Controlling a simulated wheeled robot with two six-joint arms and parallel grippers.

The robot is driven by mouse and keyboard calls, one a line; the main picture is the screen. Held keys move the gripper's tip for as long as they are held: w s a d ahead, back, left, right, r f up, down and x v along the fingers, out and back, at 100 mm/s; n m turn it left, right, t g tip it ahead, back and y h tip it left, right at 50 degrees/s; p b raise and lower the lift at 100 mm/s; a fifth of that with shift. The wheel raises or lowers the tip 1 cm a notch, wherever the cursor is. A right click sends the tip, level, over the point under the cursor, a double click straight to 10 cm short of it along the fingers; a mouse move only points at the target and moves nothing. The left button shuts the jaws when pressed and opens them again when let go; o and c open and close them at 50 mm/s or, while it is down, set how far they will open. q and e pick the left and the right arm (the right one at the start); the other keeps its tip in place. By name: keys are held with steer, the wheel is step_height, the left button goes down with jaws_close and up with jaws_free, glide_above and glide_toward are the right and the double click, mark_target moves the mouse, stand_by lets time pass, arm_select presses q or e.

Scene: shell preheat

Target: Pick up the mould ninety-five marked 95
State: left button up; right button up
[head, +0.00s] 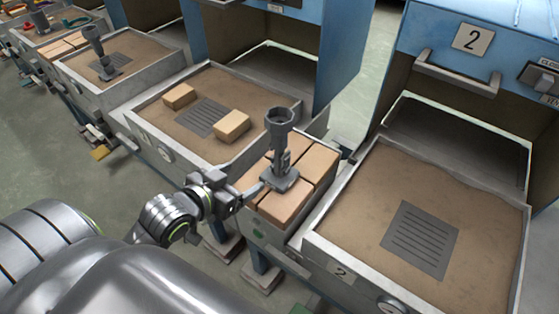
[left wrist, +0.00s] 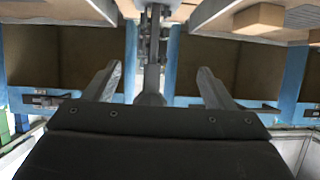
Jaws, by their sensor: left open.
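A grey metal mould (head: 281,140) with a round cup on top, a narrow stem and a flat foot stands upright on tan bricks between two sand beds. No 95 mark is legible on it. My left gripper (head: 255,191) reaches in from the lower left, close beside the mould's foot. In the left wrist view my left gripper (left wrist: 156,75) is open, and the grey mould (left wrist: 152,50) shows between its fingers. I cannot tell whether they touch it. A second similar grey mould (head: 100,58) stands on the far-left sand bed. My right gripper is not in view.
The tan bricks (head: 312,165) fill a tray beside the right sand bed (head: 350,215), which has a slotted plate (head: 421,239). The middle bed (head: 262,98) holds two loose blocks. Blue cabinet 2 (head: 425,35) stands behind the right bed.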

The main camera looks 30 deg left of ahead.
mark_target(284, 151)
arm_select(q)
steer(key=x, duration=0.5)
steer(key=r+x, duration=0.1)
steer(key=x, duration=0.5)
steer(key=w+d+r+x, duration=0.1)
steer(key=x, duration=0.4)
steer(key=shift+w+d, duration=0.15)
steer(key=shift+w, duration=0.1)
steer(key=c, duration=1.4)
